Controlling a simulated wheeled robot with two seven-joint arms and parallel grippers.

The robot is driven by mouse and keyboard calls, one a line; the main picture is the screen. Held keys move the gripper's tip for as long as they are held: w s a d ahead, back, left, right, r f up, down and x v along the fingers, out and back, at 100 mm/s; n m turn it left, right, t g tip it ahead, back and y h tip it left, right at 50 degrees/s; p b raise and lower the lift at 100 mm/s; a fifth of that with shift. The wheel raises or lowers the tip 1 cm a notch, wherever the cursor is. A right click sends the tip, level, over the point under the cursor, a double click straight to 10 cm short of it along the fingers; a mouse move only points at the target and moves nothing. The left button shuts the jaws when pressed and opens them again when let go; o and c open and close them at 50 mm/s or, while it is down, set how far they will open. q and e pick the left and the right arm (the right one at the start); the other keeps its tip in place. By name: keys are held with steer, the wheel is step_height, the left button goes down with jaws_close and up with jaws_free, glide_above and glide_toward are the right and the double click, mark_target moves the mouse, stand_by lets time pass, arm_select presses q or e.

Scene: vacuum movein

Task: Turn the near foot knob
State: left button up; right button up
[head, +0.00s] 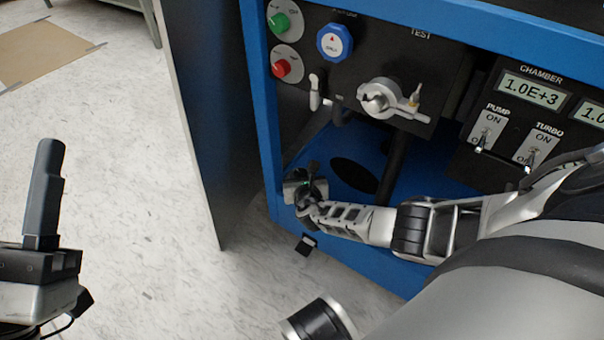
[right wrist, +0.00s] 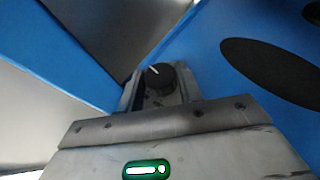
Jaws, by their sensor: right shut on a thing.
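The near foot knob (right wrist: 160,77) is a black round knob with a white pointer line, at the corner of the blue frame in the right wrist view. My right gripper (right wrist: 161,92) is shut on it, with a finger on each side. In the head view my right gripper (head: 306,186) reaches down to the lower left corner of the blue cabinet (head: 262,110), and its fingers largely hide the knob. My left gripper (head: 45,195) is at the left edge over the floor, away from the cabinet; its jaw opening is not clear.
The cabinet panel above carries a green button (head: 280,24), a red button (head: 281,68), a blue knob (head: 334,42) and a silver valve (head: 385,97). PUMP and TURBO switches (head: 484,133) are to the right. A dark upright panel (head: 195,110) stands left of the cabinet. Open floor lies further left.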

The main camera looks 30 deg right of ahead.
steer(key=shift+a+m+g+h, duration=0.15)
steer(key=shift+m+g+h, duration=0.25)
steer(key=shift+m+h, duration=0.35)
steer(key=shift+w+f+m+h+b, duration=0.1)
steer(key=shift+m+h+b, duration=0.15)
steer(key=shift+b, duration=0.05)
arm_select(q)
steer(key=shift+s+d+r+m+h, duration=0.1)
steer(key=shift+s+r+m+h, duration=0.25)
steer(key=shift+m+h, duration=0.3)
steer(key=shift+s+r+m+h, duration=0.15)
steer(key=shift+r+m+h, duration=0.3)
steer(key=shift+m+h, duration=0.2)
arm_select(e)
steer(key=shift+m+g+h, duration=0.7)
steer(key=o, duration=1)
arm_select(q)
steer(key=shift+f+g, duration=0.1)
steer(key=shift+g, duration=0.2)
steer(key=shift+f, duration=0.1)
